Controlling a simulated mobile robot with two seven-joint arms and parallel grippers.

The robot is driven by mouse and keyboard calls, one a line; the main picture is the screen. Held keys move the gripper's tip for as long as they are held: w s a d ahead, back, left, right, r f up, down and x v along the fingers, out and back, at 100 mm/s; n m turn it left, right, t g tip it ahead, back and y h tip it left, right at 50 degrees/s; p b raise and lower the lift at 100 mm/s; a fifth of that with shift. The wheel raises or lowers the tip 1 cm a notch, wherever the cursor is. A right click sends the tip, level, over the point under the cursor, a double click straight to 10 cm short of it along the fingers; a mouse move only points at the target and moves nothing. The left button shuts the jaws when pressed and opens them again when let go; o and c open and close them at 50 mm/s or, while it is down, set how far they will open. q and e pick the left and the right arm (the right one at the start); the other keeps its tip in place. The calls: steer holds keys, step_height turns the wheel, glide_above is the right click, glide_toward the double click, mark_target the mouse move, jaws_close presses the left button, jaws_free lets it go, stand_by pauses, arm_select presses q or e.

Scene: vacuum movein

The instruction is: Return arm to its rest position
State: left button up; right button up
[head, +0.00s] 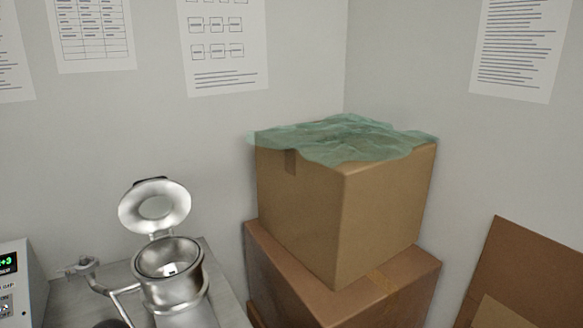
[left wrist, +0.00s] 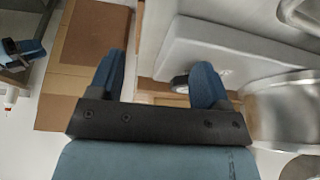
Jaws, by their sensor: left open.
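My left gripper (left wrist: 157,72) shows in the left wrist view, with its two blue fingers spread apart. No held object shows between them. A small dark and white round part (left wrist: 180,84) appears beside the right-hand finger; I cannot tell whether it touches. Neither gripper shows in the head view. In the head view a shiny metal vessel (head: 172,284) stands at the lower left with its round lid (head: 155,206) raised open. A pipe fitting (head: 84,266) is at its left side.
Two stacked cardboard boxes, upper (head: 385,205) and lower (head: 290,285), stand in the corner, with a crumpled green plastic sheet (head: 345,138) on top. Flat cardboard (head: 535,265) leans at the right. A control box (head: 15,285) with a green display is at far left. Papers hang on the walls.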

arm_select(q)
steer(key=s+a+f+n+t+y, duration=0.15)
steer(key=s+n, duration=0.35)
steer(key=s, duration=0.5)
steer(key=s+f+n+g+y, duration=0.15)
steer(key=s+n, duration=0.25)
steer(key=s, duration=0.6)
steer(key=w+d+f+t+h+p, duration=0.2)
steer(key=w+d+f+t+p, duration=0.4)
steer(key=f+t, duration=0.1)
steer(key=shift+m+t+h+p, duration=0.4)
steer(key=shift+t, duration=0.3)
steer(key=shift+c, duration=0.4)
